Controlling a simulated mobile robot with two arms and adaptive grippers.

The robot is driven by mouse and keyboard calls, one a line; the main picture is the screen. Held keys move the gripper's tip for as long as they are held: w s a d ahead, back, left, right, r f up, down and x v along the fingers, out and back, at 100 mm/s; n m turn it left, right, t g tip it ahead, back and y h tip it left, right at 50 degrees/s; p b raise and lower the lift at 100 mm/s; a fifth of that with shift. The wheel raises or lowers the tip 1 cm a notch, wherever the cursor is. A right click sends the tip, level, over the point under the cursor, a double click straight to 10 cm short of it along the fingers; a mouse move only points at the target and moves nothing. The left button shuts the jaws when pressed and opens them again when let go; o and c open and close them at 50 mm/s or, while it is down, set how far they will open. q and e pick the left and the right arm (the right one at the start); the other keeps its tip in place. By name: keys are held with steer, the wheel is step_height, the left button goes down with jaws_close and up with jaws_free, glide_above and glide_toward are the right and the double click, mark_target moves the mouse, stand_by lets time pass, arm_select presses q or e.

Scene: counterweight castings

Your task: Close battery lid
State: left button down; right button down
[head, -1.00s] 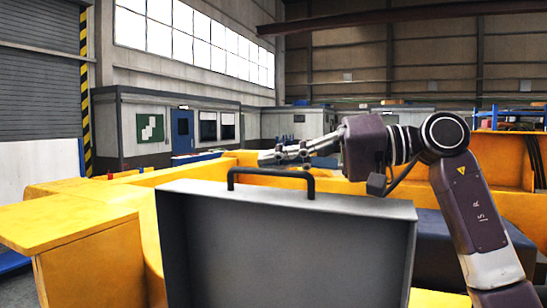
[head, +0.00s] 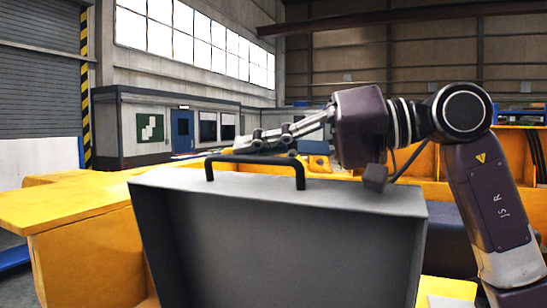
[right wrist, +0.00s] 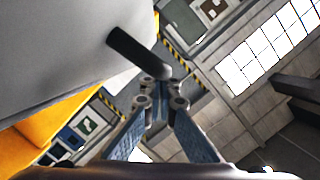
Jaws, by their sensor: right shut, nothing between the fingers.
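The battery lid (head: 290,235) is a grey box-shaped cover standing raised, its hollow inner side facing me. A black handle (head: 255,160) is fixed on its upper edge. My right gripper (head: 240,146) is shut and empty, reaching leftward just behind the handle, level with its top bar. In the right wrist view, the closed fingertips (right wrist: 158,84) are close to the end of the handle (right wrist: 137,52), with the grey lid (right wrist: 60,50) to the left. I cannot tell whether the fingers touch the handle or lid. My left gripper is not in view.
Yellow machine bodywork (head: 90,235) surrounds the lid on the left and behind. Farther back are a grey office block with a blue door (head: 182,130) and a striped post (head: 85,100). Open air lies above the lid.

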steer(key=s+a+f+n+b, duration=0.3)
steer(key=s+f+b, duration=0.3)
steer(key=s, duration=0.4)
steer(key=s+a+f+n+t+h+b, duration=0.1)
steer(key=s+a+f+b, duration=0.4)
steer(key=s, duration=0.6)
step_height(320, 180, down, 3)
steer(key=shift+s+a+r+n+t+b, duration=0.2)
steer(key=shift+a+n+t+b, duration=0.15)
steer(key=shift+n+b, duration=0.7)
steer(key=shift+r, duration=0.1)
